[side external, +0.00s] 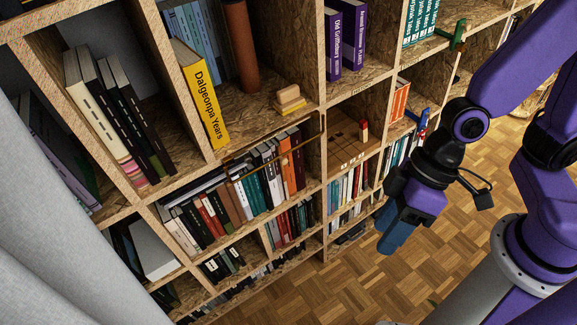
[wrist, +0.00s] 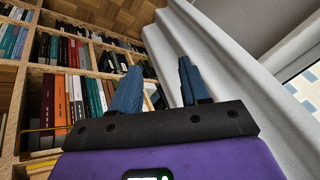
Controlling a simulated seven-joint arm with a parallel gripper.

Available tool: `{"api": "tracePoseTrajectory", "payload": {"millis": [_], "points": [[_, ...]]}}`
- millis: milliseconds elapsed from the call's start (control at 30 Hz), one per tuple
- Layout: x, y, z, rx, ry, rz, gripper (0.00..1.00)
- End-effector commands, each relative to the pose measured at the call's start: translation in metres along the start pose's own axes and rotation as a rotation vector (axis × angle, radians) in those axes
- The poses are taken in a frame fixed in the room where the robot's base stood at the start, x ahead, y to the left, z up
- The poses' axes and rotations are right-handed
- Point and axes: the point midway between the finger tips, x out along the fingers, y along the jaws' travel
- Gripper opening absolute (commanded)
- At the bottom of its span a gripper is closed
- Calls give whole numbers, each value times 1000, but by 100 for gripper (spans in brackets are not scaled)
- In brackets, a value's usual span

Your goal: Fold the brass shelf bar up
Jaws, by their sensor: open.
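The brass shelf bar (side external: 285,157) is a thin gold rail across the front of the middle book compartment in the side external view. Books stand behind it. In the wrist view a thin yellow bar (wrist: 45,129) shows at the left edge, in front of books. My gripper (side external: 394,235) has blue fingers that point down, out in front of the bookwall and to the right of the bar, apart from it. In the wrist view its two fingers (wrist: 158,80) are spread with nothing between them.
The wooden bookwall (side external: 325,220) has several filled compartments. A yellow book (side external: 200,95) and a brown cylinder (side external: 240,45) stand above the bar's compartment. A grey curtain (side external: 60,265) hangs at the left. The parquet floor (side external: 350,285) in front is clear.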

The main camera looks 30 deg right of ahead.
Motion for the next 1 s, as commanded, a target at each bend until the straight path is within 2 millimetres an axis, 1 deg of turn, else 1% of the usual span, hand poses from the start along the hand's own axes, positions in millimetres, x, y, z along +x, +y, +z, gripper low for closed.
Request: {"api": "tracePoseTrajectory", "payload": {"millis": [33,100,167,200,267,300,400,500,567,600,700,833,900,1000], "points": [[18,-5,-11,50,35,0,46],[40,-8,-27,124,101,6,46],[57,-8,-40,187,161,21,46],[69,-6,-48,227,201,37,46],[86,-2,-58,283,266,68,46],[96,3,-63,318,310,93,46],[119,19,-74,395,428,171,46],[137,40,-80,451,553,268,46],[144,54,-80,472,633,334,46],[147,64,-80,481,688,381,46],[150,87,-76,483,832,503,46],[144,113,-66,442,1019,659,46],[137,122,-60,406,1108,730,46],[127,129,-52,357,1207,808,46]]}}
